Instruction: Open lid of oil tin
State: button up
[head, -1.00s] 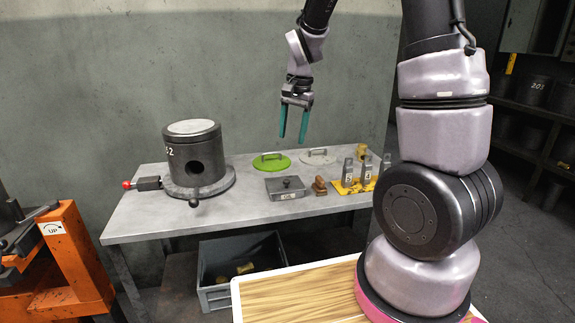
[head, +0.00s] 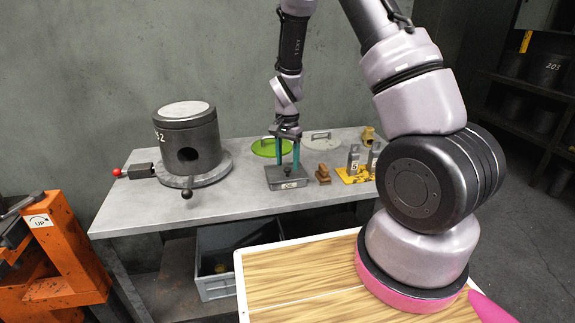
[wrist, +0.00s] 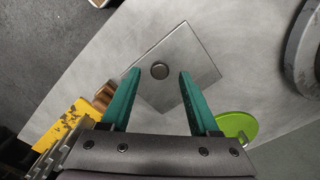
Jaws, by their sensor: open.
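The oil tin (head: 287,182) is a flat grey metal box with a label on its front, standing on the grey table. Its lid (wrist: 188,58) looks closed and fills the middle of the wrist view. A small dark round knob (wrist: 159,71) sits in the middle of the lid. My gripper (head: 288,166) is open and points down over the tin. In the wrist view its teal fingers are on either side of the knob, with a gap to each. The fingers hide the knob in the head view.
A green round lid (head: 271,147) and a grey round lid (head: 321,141) lie behind the tin. A dark cylinder (head: 205,145) stands left. Bare table (head: 240,190) separates it from the tin.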

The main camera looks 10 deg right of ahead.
jog(key=shift+f, duration=0.85)
grip_shut()
dwell(0.8)
